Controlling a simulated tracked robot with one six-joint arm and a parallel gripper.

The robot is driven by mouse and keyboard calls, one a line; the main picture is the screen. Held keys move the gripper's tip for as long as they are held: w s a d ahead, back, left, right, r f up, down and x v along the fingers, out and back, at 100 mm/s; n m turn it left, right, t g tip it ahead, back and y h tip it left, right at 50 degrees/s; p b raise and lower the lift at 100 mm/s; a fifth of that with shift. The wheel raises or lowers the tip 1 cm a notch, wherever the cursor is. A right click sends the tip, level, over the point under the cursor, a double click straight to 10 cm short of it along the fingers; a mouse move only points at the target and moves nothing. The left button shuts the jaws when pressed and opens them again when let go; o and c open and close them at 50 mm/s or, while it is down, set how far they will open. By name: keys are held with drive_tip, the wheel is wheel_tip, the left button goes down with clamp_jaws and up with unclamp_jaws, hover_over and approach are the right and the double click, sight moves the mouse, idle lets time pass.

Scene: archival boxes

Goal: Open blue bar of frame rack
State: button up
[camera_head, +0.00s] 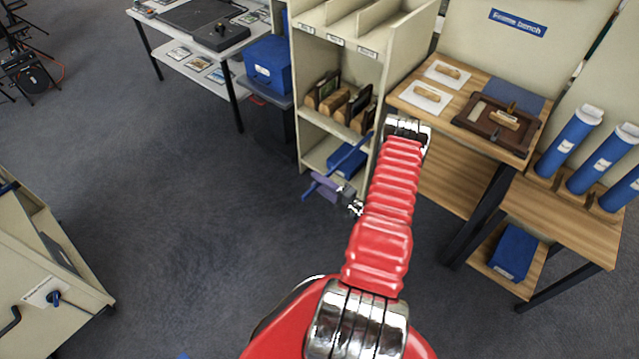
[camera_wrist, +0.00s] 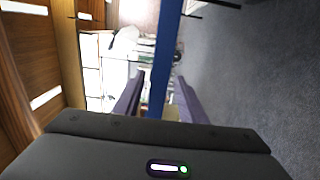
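The frame rack (camera_head: 325,62) is a cream shelf unit in the upper middle of the head view, with several small frames standing on a middle shelf. Its thin blue bar (camera_head: 352,152) slants from near the rack's right post down and left, out in front of the lower shelf. My gripper (camera_head: 322,186) is at the bar's outer part, in front of the rack. In the wrist view the blue bar (camera_wrist: 165,60) runs between the two purple fingers of my gripper (camera_wrist: 160,78), with a small gap showing on each side. The fingers look open around it.
The wooden frame bench (camera_head: 440,118) stands right of the rack, with blue tubes (camera_head: 570,140) beyond it. A blue box (camera_head: 268,64) sits left of the rack. A cream cabinet (camera_head: 40,260) is at lower left. The grey floor between is clear.

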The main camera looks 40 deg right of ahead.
drive_tip(key=s+d, duration=0.1)
drive_tip(key=s, duration=1.2)
drive_tip(key=shift+s, duration=0.4)
idle(0.4)
